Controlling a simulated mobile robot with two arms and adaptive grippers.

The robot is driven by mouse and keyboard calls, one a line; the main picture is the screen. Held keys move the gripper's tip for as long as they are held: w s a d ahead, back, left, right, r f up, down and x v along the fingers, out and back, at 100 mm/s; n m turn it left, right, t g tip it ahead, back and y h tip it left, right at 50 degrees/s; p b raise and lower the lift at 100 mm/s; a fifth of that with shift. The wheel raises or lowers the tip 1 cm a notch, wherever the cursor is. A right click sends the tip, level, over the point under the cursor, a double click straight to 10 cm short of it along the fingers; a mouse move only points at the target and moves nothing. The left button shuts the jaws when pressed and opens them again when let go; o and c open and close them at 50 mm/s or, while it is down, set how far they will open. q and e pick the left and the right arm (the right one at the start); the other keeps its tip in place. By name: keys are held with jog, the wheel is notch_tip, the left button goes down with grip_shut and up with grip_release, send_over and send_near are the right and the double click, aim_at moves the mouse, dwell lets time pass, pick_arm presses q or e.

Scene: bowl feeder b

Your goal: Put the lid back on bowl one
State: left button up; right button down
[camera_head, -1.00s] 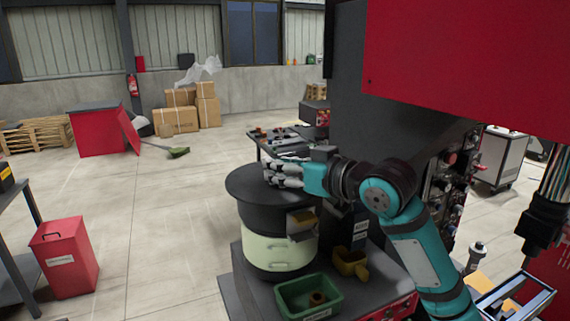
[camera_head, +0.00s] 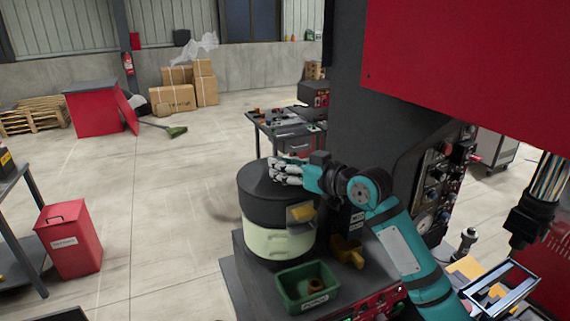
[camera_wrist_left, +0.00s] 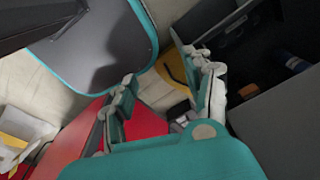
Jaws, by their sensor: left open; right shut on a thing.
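Bowl one (camera_head: 278,243) is a round feeder drum, cream below with a dark band above, on a dark machine top in the head view. The dark round lid (camera_head: 256,181) lies over its top, lined up with the rim and apparently level. I cannot tell whether it is fully seated. My right gripper (camera_head: 277,171) is shut at the lid's far right side, its fingers hiding the grasped part. My left gripper (camera_wrist_left: 163,88) is open and empty in the left wrist view, its fingers spread. It is not in the head view.
A green bin (camera_head: 307,288) and a yellow piece (camera_head: 348,252) sit beside the drum. A small tray with yellow content (camera_head: 301,214) juts from the drum's front right. A tool table (camera_head: 288,133) stands behind.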

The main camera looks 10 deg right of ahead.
jog(key=c, duration=0.9)
grip_release()
jog(key=shift+f, duration=0.1)
jog(key=shift+c, duration=0.2)
jog(key=b+v, duration=0.5)
jog(key=v, duration=0.7)
